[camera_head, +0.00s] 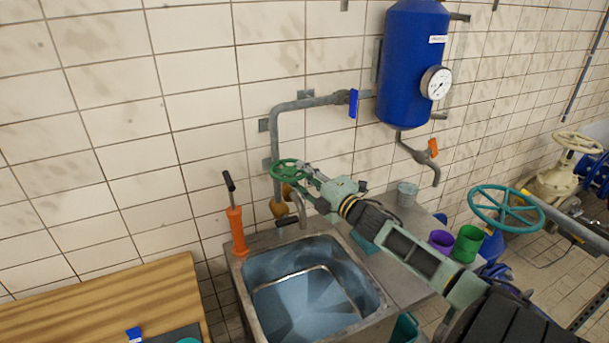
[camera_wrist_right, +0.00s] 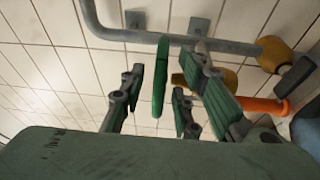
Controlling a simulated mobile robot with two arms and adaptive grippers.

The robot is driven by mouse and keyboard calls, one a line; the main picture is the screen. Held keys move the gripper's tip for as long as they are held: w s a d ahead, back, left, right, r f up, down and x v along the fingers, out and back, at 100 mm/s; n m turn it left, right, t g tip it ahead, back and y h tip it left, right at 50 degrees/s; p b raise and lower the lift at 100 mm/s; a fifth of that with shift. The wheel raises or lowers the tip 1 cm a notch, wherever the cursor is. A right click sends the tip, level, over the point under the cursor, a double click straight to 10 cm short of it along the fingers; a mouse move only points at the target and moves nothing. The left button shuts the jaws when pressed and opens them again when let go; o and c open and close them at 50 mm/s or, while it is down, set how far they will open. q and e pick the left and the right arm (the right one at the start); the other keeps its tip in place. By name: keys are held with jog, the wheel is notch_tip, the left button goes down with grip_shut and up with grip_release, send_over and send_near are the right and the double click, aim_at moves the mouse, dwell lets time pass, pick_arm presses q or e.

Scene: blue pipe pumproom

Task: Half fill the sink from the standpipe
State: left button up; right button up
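The steel sink (camera_head: 240,287) stands below the tiled wall. Its basin looks blue-grey with pale reflections; I cannot tell the water level. The standpipe (camera_head: 299,208) rises behind the basin, with a green handwheel (camera_head: 285,169) and brass-coloured fittings near its top. No stream from the spout is visible. My right gripper (camera_head: 314,180) is at the handwheel. In the right wrist view the handwheel (camera_wrist_right: 161,75) appears edge-on between the spread fingers of my right gripper (camera_wrist_right: 152,98), with gaps on both sides. My left gripper is not in view.
An orange-handled tool (camera_head: 237,231) stands at the sink's left corner. A blue tank (camera_head: 411,65) with a gauge hangs above. Purple (camera_head: 441,241) and green (camera_head: 467,244) cups and a grey bucket (camera_head: 407,194) stand right. A wooden bench (camera_head: 100,300) is left.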

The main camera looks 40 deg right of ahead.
grip_shut()
jog(key=n+y+b, duration=0.1)
jog(key=y+b, duration=0.1)
jog(key=d+n+y+b, duration=0.1)
jog(key=y+b, duration=0.1)
jog(key=b, duration=0.1)
jog(key=n+y+b, duration=0.1)
jog(key=y+b, duration=0.1)
jog(key=b, duration=0.1)
jog(key=shift+w+d+n+g, duration=0.35)
jog(key=shift+w+n+g, duration=0.05)
jog(key=shift+r+y+b, duration=0.2)
jog(key=shift+y+b, duration=0.2)
jog(key=shift+b, duration=0.05)
jog(key=shift+r, duration=0.1)
grip_release()
jog(key=shift+o, duration=0.3)
jog(key=shift+f, duration=0.2)
